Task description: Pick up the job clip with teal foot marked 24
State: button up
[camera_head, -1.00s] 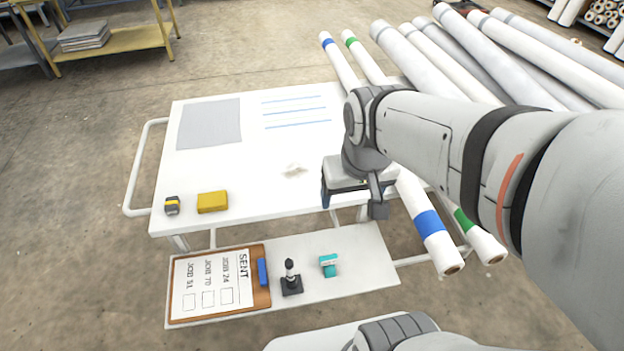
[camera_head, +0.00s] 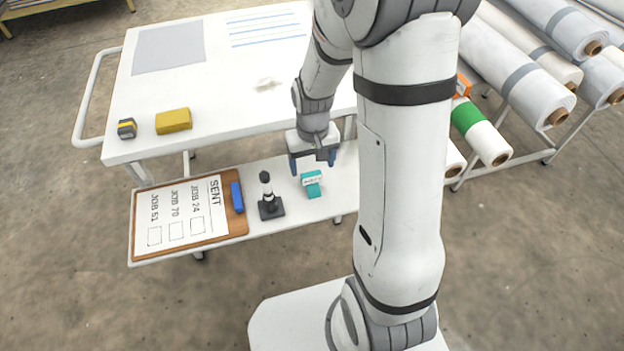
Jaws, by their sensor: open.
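The job clip with a teal foot (camera_head: 312,185) stands on the lower white shelf of the cart, to the right of a small black and white stamp-like object. Its upper face is pale with a marking too small to read. My gripper (camera_head: 313,165) is open and empty, pointing down. It is just above and behind the clip, with its two blue fingers spread left and right of it. I cannot tell how far the fingertips are above the clip.
A black and white stamp-like object (camera_head: 268,197) stands close left of the clip. A clipboard (camera_head: 240,222) headed SENT lies farther left, with a blue block (camera_head: 237,197) on its edge. The upper tabletop (camera_head: 215,100) overhangs behind. Large rolls (camera_head: 530,70) lie at right.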

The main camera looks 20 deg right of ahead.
aim_at(311, 173)
jog(key=f, duration=0.2)
jog(key=f+b, duration=0.1)
jog(key=f, duration=0.2)
jog(key=shift+w+a+f, duration=0.1)
jog(key=shift+a+f, duration=0.1)
